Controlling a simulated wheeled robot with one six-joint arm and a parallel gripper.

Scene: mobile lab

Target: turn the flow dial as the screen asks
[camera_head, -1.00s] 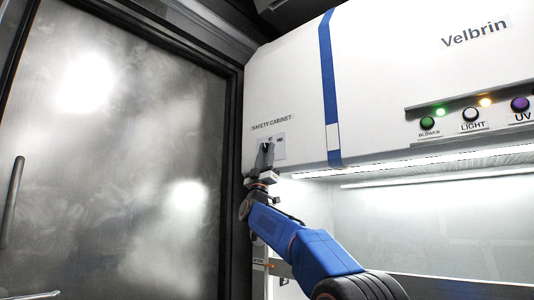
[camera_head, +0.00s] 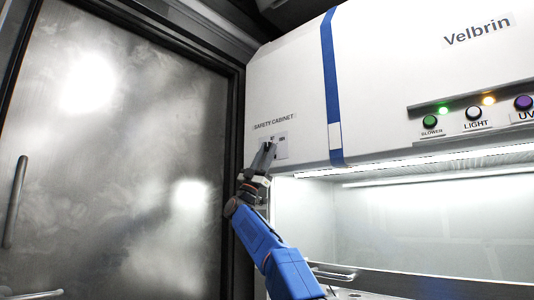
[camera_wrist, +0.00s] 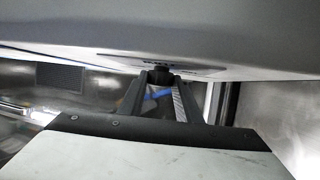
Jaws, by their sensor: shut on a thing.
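The flow dial is a small dark knob (camera_wrist: 163,76) on the underside-looking panel face in the wrist view. My gripper (camera_wrist: 161,84) has its two dark fingers on either side of the knob and is shut on it. In the head view my gripper (camera_head: 264,158) reaches up to a small pale panel (camera_head: 282,145) below the "SAFETY CABINET" lettering and hides most of the dial. The panel's small dark markings are too small to read, and I cannot make out the dial's setting. A blue strip shows between the fingers in the wrist view.
The white safety cabinet (camera_head: 290,85) has a blue vertical stripe (camera_head: 328,70). BLOWER (camera_head: 430,122), LIGHT (camera_head: 473,113) and UV (camera_head: 522,103) buttons sit at right, with green and orange lamps above. A frosted door (camera_head: 110,150) with dark frame stands close left of my arm.

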